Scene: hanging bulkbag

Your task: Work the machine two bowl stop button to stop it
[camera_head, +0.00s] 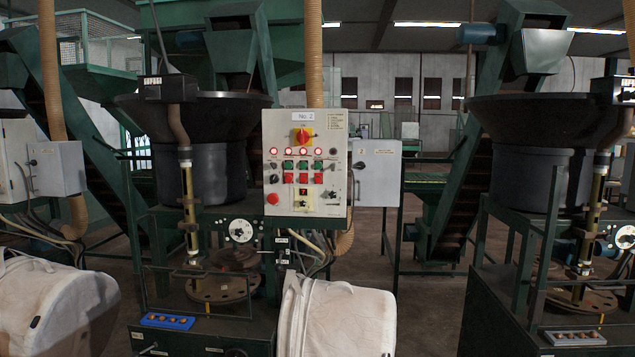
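The control panel labelled "No 2" (305,207) stands upright near the middle of the view. It has a red and yellow rotary switch (303,135) at the top and a row of lit red lamps (288,151) below. Under these are green buttons (288,165), then red buttons (288,178). A larger round red button (272,198) sits at the lower left. The small labels are unreadable, so I cannot tell which button is the bowl stop. A dark bowl (215,150) stands left of the panel. My gripper is not in view.
White bulk bags (345,320) and (55,305) stand in front, below the panel and at the left. A grey box (377,180) is right of the panel. A second machine with a dark bowl (530,150) stands at the right. Open floor (425,310) lies between the machines.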

